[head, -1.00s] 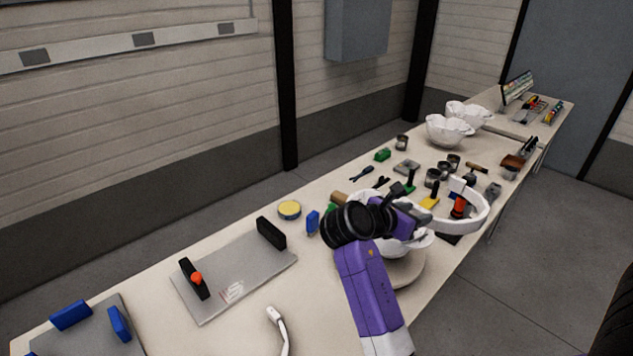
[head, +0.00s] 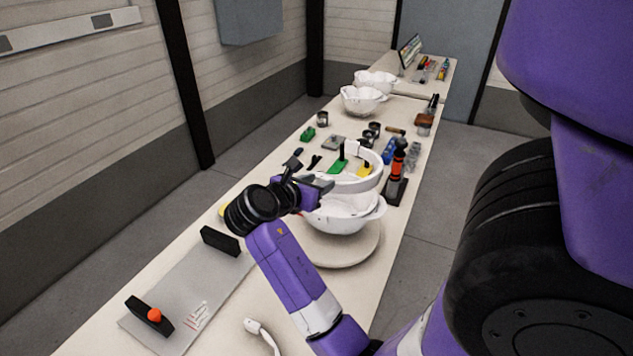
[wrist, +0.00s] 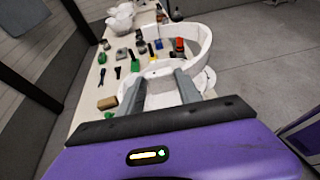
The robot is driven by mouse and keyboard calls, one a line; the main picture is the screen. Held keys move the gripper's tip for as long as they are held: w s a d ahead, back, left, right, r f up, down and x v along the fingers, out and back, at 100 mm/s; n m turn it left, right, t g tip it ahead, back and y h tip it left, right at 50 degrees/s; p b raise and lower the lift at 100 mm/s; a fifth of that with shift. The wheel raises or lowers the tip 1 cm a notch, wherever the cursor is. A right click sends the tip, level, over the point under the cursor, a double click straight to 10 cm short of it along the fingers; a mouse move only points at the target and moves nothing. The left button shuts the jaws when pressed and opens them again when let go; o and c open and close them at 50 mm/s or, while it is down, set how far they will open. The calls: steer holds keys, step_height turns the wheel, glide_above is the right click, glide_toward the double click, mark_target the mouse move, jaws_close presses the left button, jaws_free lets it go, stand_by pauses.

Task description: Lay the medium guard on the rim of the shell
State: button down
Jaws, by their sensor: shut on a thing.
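The shell (head: 345,221) is a white, bowl-like helmet shell resting open side up on a round pale stand (head: 348,256). My gripper (head: 322,184) is over the shell's near left side. It is shut on a white curved band, the guard (head: 373,181), which arcs above the far side of the shell. In the wrist view the guard (wrist: 205,40) loops out beyond my fingers (wrist: 160,88), and part of the shell (wrist: 158,69) shows below it. The exact grip point is hidden, and I cannot tell whether the guard touches the rim.
An orange-and-black tool (head: 398,160) stands upright right of the shell. Green and yellow blocks lie behind it. A grey plate with black blocks (head: 220,241) lies at left, and another white curved piece (head: 257,329) in front. More white shells (head: 362,99) stand farther back.

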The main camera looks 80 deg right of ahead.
step_height(320, 180, down, 7)
steer(key=shift+b, duration=0.3)
stand_by(0.4)
steer(key=shift+a+f, duration=0.1)
steer(key=shift+f, duration=0.4)
stand_by(0.6)
steer(key=c, duration=0.7)
jaws_free()
steer(key=shift+a, duration=0.1)
steer(key=b+v, duration=0.1)
steer(key=v, duration=0.6)
steer(key=shift+w+a+r, duration=0.1)
steer(key=shift+a+r, duration=0.05)
steer(key=shift+a, duration=0.15)
